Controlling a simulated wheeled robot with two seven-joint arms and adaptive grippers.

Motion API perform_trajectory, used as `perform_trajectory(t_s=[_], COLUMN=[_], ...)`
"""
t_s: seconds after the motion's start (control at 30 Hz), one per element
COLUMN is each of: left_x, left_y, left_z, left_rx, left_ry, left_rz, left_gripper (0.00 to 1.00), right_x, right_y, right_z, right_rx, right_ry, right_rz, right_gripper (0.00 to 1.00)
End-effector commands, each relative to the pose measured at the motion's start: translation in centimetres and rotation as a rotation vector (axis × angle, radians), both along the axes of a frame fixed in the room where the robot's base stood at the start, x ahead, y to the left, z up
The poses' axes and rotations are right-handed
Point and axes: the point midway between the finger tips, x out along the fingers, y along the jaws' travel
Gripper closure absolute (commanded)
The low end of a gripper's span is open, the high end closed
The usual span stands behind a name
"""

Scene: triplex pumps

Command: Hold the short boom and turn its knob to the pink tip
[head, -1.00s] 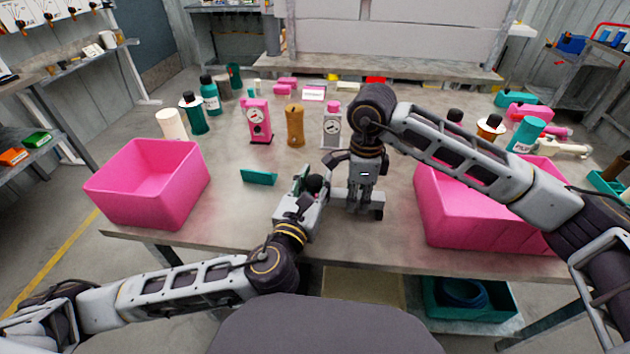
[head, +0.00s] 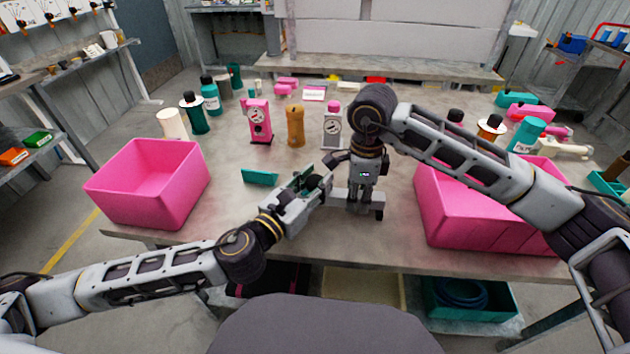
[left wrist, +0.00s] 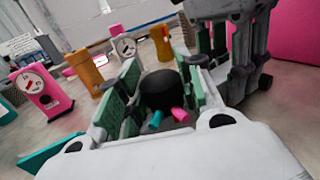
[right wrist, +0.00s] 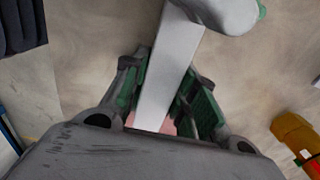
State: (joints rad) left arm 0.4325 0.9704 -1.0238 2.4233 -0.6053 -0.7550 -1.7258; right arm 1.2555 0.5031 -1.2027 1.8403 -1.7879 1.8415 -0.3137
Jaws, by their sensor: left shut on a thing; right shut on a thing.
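The short boom is a pale grey bar (right wrist: 168,75), in the right wrist view running up between my right gripper's fingers (right wrist: 165,88) to a broad rounded end. In the head view my right gripper (head: 362,205) points down, shut on the boom low over the table. The black domed knob (left wrist: 158,92) shows in the left wrist view between the green-padded fingers of my left gripper (left wrist: 160,88), which is shut on it. A teal tip (left wrist: 155,121) and a pink tip (left wrist: 180,115) stick out below the knob. In the head view my left gripper (head: 318,184) is beside the right one and hides the knob.
Pink bins stand at the left (head: 150,185) and right (head: 450,215). A teal plate (head: 259,177) lies left of my left gripper.

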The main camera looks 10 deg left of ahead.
Motion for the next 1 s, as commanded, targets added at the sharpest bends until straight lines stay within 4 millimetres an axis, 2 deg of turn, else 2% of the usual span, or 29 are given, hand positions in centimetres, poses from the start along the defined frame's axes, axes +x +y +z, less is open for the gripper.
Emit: perform_trajectory(t_s=[0.27,0.3,0.47,1.0], left_x=[0.03,0.03,0.01,-0.01], left_y=[0.03,0.03,0.02,-0.02], left_z=[-0.01,-0.01,0.00,0.01], left_rx=[0.000,0.000,0.000,0.000], left_ry=[0.000,0.000,0.000,0.000], left_rz=[0.001,0.001,0.001,0.001], left_gripper=[0.88,0.62,0.42,0.42], right_x=[0.02,0.02,0.03,0.03], right_y=[-0.05,-0.05,-0.05,-0.04], right_z=[0.01,0.01,0.01,0.01], right_rx=[-0.001,-0.001,-0.001,-0.001], right_ry=[0.000,0.000,0.000,-0.001], right_rz=[0.001,0.001,0.000,0.000], right_gripper=[1.00,1.00,1.00,1.00])
